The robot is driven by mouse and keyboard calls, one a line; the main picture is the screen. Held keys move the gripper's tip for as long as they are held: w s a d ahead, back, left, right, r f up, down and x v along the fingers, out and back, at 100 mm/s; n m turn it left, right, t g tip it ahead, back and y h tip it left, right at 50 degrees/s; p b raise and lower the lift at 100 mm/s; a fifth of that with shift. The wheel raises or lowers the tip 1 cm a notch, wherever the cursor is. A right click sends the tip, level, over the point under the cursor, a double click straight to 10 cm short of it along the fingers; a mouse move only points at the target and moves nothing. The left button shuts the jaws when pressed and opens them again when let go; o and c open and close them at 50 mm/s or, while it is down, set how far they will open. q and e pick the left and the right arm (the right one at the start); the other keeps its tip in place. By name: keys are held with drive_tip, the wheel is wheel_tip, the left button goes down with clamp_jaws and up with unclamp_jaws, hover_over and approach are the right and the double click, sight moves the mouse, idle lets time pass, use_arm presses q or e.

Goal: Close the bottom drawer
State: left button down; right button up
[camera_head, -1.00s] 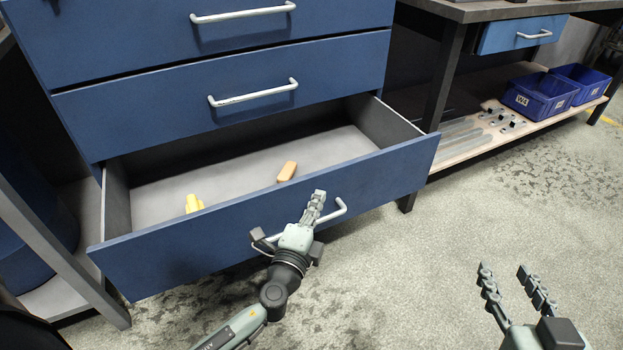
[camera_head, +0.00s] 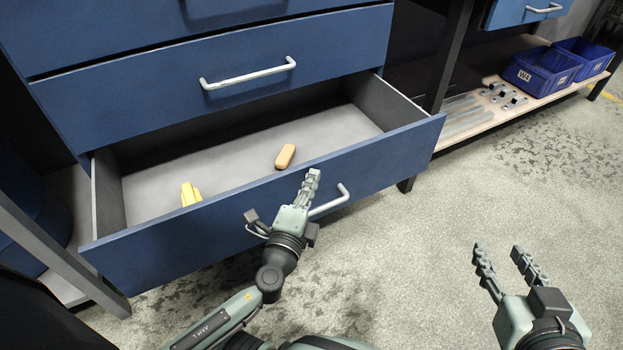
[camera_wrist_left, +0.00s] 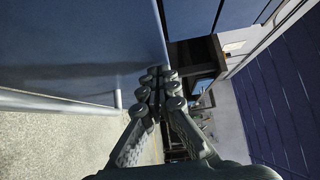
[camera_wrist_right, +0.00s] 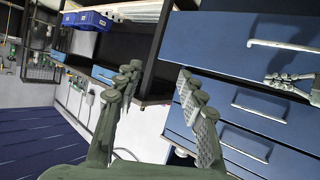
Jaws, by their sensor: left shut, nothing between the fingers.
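The bottom drawer (camera_head: 383,163) is blue and stands pulled open below the closed drawer above it. A yellow item (camera_head: 190,194) and an orange-brown block (camera_head: 285,156) lie inside it. Its white bar handle (camera_head: 330,203) is on the front face. My left gripper (camera_head: 312,180) is shut and empty, in front of the drawer front by the handle; whether it touches cannot be told. The left wrist view shows its fingers (camera_wrist_left: 160,85) together beside the blue front and handle (camera_wrist_left: 60,106). My right gripper (camera_head: 500,250) is open and empty over the floor at the right.
A workbench at the right has a lower shelf (camera_head: 470,128) with blue bins (camera_head: 540,72) and metal parts. A dark table leg (camera_head: 445,60) stands near the drawer's right side, and a frame leg (camera_head: 60,258) at its left. The floor (camera_head: 440,220) in front is clear.

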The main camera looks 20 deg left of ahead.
use_arm(q)
drive_tip(key=shift+a, duration=0.1)
drive_tip(key=w+a+b, duration=0.3)
drive_tip(key=w+a, duration=0.5)
drive_tip(key=a, duration=0.3)
drive_tip(key=w+a+b, duration=0.2)
drive_tip(key=w+a, duration=0.7)
drive_tip(key=a, duration=0.2)
drive_tip(key=shift+w+a+r+b, duration=0.15)
drive_tip(key=shift+r+b, duration=0.05)
drive_tip(key=shift+b, duration=0.2)
use_arm(e)
drive_tip(key=s+a+r+t+y, duration=0.1)
drive_tip(key=a+r+t+y, duration=0.1)
drive_tip(key=r+t, duration=0.4)
drive_tip(key=s+a+r+t+y, duration=0.2)
drive_tip(key=r+t, duration=0.4)
drive_tip(key=r, duration=0.7)
drive_tip(key=shift+s+a+r+y, duration=0.2)
drive_tip(key=shift+a+r+y, duration=0.2)
drive_tip(key=shift+y, duration=0.3)
